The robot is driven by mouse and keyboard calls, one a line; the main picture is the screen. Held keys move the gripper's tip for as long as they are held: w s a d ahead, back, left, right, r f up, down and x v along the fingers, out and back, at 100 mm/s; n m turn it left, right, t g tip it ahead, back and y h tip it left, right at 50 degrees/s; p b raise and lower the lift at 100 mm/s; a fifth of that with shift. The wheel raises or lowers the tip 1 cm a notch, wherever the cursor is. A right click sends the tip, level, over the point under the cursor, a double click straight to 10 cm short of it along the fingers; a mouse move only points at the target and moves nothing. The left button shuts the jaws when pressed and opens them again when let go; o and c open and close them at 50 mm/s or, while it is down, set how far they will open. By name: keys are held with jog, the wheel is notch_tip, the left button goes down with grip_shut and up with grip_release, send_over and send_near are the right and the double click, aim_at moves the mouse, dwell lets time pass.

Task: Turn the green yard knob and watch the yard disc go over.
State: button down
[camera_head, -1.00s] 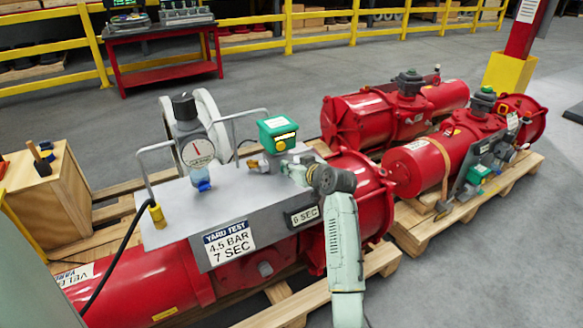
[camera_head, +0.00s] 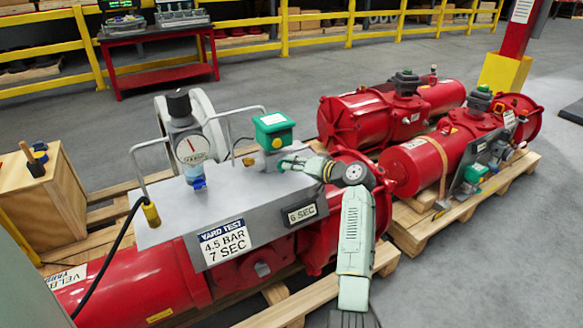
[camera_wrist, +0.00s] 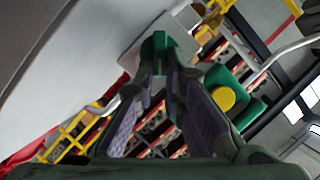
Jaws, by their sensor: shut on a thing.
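My gripper (camera_head: 287,163) reaches from the right over the grey plate of the test unit. In the wrist view, its two fingers (camera_wrist: 160,72) are closed in on the green knob (camera_wrist: 154,45), which stands against a light grey face. In the head view my gripper hides the knob. A green box with a white-marked top (camera_head: 272,125) stands just behind my gripper. A round yellow disc (camera_head: 278,143) shows on its front, and it also shows in the wrist view (camera_wrist: 223,98), right of the fingers. I cannot tell whether it is the yard disc.
A pressure gauge (camera_head: 192,149) stands left of the green box, with wire handles close by. A "YARD TEST 4.5 BAR 7 SEC" label (camera_head: 225,242) and a "6 SEC" plate (camera_head: 301,214) are on the front. Other red actuators (camera_head: 415,158) lie on a pallet at right.

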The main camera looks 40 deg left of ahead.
jog(key=m, duration=0.1)
jog(key=f+m+g+y+b, duration=0.1)
jog(key=m, duration=0.1)
jog(key=shift+w, duration=0.25)
jog(key=shift+w+d+f+m+g+y+b, duration=0.15)
jog(key=shift+m+y+b, duration=0.3)
jog(key=shift+m, duration=0.3)
jog(key=shift+s+a+f+m+g+y+b, duration=0.15)
jog(key=shift+m+y+b, duration=0.25)
jog(key=shift+m, duration=0.35)
jog(key=shift+w+d, duration=0.1)
jog(key=c, duration=1.7)
grip_release()
jog(key=shift+o, duration=0.2)
jog(key=shift+d, duration=0.1)
jog(key=d, duration=1.2)
jog(key=shift+r, duration=0.35)
